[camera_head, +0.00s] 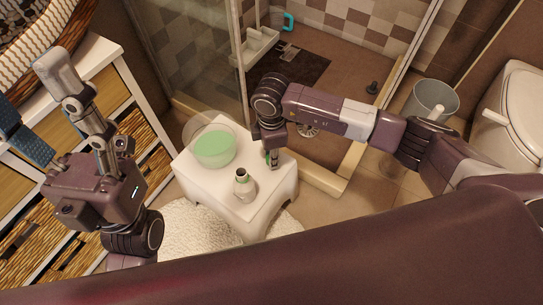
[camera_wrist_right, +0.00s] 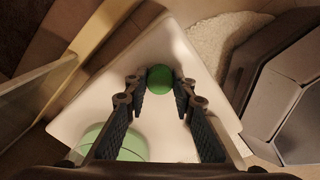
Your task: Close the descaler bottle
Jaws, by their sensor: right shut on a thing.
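The descaler bottle (camera_head: 244,186) stands upright on a white stool (camera_head: 211,195), its dark neck opening uncovered. A round green cap (camera_wrist_right: 159,79) sits between the fingertips of my right gripper (camera_wrist_right: 160,82), which is shut on it. In the head view the right gripper (camera_head: 272,159) is low over the stool's right side, behind and right of the bottle and apart from it; its fingers mostly hide the cap. My left gripper (camera_head: 30,88) is open and empty at the far left, in front of the wicker drawers. I cannot make out the bottle in the right wrist view.
A clear bowl with green liquid (camera_head: 214,147) stands on the stool, left of the right gripper. The wicker drawer unit (camera_head: 148,133) is at left. A glass shower wall (camera_head: 190,55) stands behind. A bin (camera_head: 431,98) and a toilet (camera_head: 510,110) are at right.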

